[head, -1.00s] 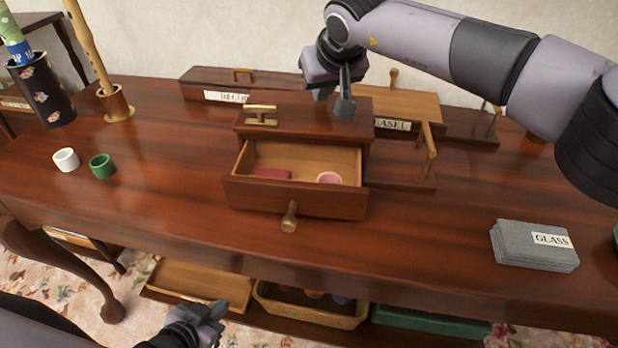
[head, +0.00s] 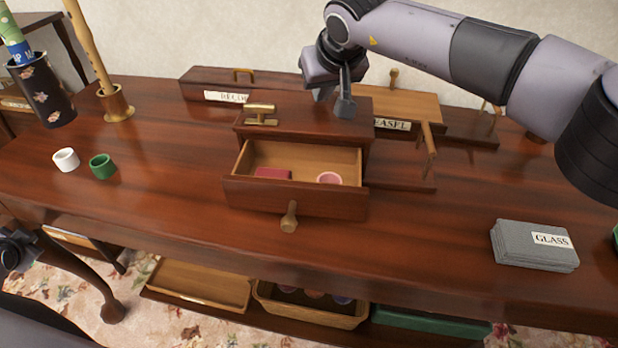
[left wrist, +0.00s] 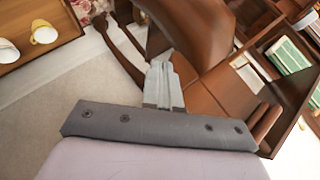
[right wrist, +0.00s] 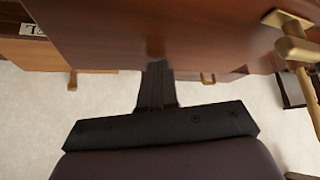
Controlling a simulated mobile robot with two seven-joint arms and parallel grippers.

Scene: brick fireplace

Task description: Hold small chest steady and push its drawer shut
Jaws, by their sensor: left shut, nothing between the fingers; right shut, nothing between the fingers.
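The small chest (head: 300,112) is a dark wooden box on the table, with a brass handle (head: 261,115) on its top. Its drawer (head: 296,198) stands open toward me, with a brass knob (head: 289,217) on the front. A dark red item (head: 273,173) and a pink ring-shaped item (head: 329,178) lie inside. My right gripper (head: 345,106) is shut and empty, its fingertips at the chest's top near the right back; the right wrist view shows the fingers (right wrist: 157,68) against a wooden face. My left gripper is at the head view's left edge; its shut, empty fingers show in the left wrist view (left wrist: 163,72).
A white cup (head: 66,160) and a green cup (head: 102,166) stand left of the chest. A grey stack labelled GLASS (head: 535,246) lies at the right. Labelled wooden boxes stand behind. The table (head: 180,200) in front of the drawer is clear.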

